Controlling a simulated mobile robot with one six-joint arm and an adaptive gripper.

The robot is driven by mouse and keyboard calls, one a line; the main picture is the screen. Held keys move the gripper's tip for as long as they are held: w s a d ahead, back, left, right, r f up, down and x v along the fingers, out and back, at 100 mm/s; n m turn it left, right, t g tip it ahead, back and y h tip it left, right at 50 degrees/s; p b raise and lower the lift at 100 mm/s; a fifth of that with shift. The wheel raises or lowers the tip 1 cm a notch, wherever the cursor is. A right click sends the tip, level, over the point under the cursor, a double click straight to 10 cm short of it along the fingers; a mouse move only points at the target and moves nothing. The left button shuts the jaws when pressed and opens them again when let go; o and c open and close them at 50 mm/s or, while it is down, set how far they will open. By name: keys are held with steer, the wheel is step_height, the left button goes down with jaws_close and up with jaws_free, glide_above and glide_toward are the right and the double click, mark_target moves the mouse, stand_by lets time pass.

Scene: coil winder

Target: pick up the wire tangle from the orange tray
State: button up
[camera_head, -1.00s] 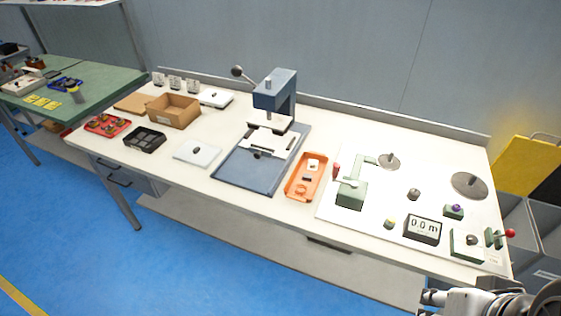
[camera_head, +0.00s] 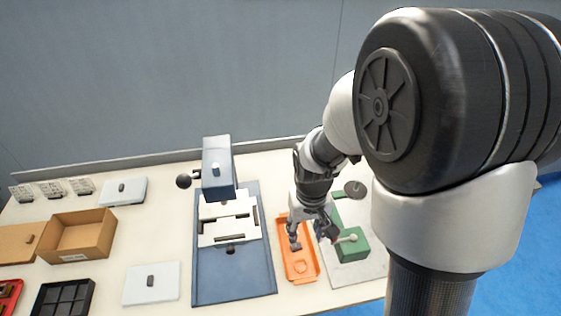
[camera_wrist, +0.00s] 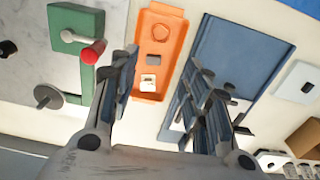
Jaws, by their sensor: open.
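The orange tray (camera_head: 301,268) lies on the bench between the blue press base and the green fixture. It also shows in the wrist view (camera_wrist: 174,52). In it are a brownish, roughly round piece (camera_wrist: 161,32), a dark block (camera_wrist: 153,60) and a small white piece with brown marks (camera_wrist: 149,82). I cannot tell for sure which is the wire tangle; the round piece is too small to show strands. My gripper (camera_wrist: 163,68) is open and empty, its fingers spread either side of the tray in the wrist view. In the head view my gripper (camera_head: 312,238) hides part of the tray.
The blue press (camera_head: 219,168) stands left of the tray on its base plate. A green fixture (camera_head: 352,247) with a red-tipped lever (camera_wrist: 93,52) is close on the other side. A white lidded box (camera_head: 151,284) and a cardboard box (camera_head: 82,236) are farther left.

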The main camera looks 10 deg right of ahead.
steer(key=b, duration=0.4)
glide_above(300, 263)
steer(key=f, duration=1.3)
steer(key=shift+s, duration=0.3)
steer(key=shift+w+d+f+b, duration=0.15)
steer(key=shift+f+b, duration=0.5)
steer(key=shift+f, duration=0.85)
steer(key=shift+w+a+f+b, duration=0.15)
steer(key=shift+f+b, duration=0.5)
steer(key=shift+f, duration=0.85)
steer(key=shift+d+r, duration=0.1)
steer(key=c, duration=0.7)
steer(key=shift+o, duration=0.2)
steer(key=shift+r, duration=0.1)
